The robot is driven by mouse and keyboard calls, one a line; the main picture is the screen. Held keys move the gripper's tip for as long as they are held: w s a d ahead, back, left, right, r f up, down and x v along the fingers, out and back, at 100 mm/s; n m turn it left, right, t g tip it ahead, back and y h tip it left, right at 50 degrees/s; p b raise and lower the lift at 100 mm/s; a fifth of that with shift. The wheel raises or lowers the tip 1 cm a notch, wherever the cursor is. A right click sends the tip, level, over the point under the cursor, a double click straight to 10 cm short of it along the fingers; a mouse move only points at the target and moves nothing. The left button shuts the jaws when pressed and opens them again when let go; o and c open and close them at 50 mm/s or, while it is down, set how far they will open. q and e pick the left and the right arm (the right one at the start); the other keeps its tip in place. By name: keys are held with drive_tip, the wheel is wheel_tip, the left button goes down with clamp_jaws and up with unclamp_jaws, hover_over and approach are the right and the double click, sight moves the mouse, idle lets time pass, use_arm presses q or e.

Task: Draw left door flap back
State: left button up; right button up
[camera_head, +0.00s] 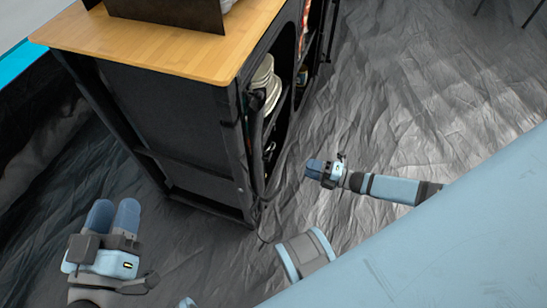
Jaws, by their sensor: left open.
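A black fabric cupboard (175,115) with a wooden top stands at upper left, its open front facing right. A dark strip of fabric, which looks like the left door flap (257,150), hangs along the near edge of that opening. How far it is drawn back is hard to tell. My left gripper (115,208) is open and empty at lower left, beside the cupboard's near side and apart from it. My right gripper (313,168) is to the right of the opening, clear of the flap. Its blue fingers look close together, and their gap is unclear.
Stacked plates (264,72) and other items sit on shelves inside the cupboard. A dark box (165,10) stands on the wooden top (130,45). My own large blue body part fills the lower right.

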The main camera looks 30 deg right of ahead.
use_arm(q)
drive_tip(key=shift+m+g, duration=0.4)
drive_tip(key=shift+g, duration=0.5)
wheel_tip(320, 180, down, 4)
drive_tip(key=b, duration=0.3)
drive_tip(key=shift+w+d+f, duration=0.1)
drive_tip(key=shift+f, duration=0.15)
use_arm(e)
drive_tip(key=x, duration=1.3)
clamp_jaws()
